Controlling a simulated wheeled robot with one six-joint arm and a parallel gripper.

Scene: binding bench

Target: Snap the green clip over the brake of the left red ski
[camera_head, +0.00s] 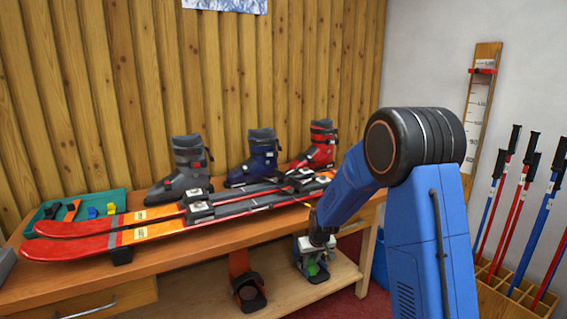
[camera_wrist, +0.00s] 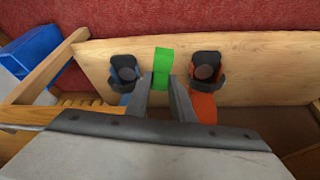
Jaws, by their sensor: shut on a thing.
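My gripper (camera_head: 314,268) is in front of the bench, below its top and over the lower shelf. It is shut on the green clip (camera_wrist: 162,65), which sticks out beyond the fingertips in the wrist view. In the head view only a bit of green (camera_head: 312,267) shows between the fingers. Two red-orange skis (camera_head: 80,247) lie side by side on the bench, with black and white bindings (camera_head: 199,209) at mid-length. The brakes are too small to make out. The skis are well above and left of my gripper, and nothing of them shows in the wrist view.
A teal tray (camera_head: 118,198) with coloured pieces stands at the bench's left. Grey (camera_head: 188,165), blue (camera_head: 258,160) and red (camera_head: 320,145) boots stand behind the skis. An orange piece with a black end (camera_wrist: 204,100) and a blue one (camera_wrist: 124,75) are on the lower shelf (camera_wrist: 265,65).

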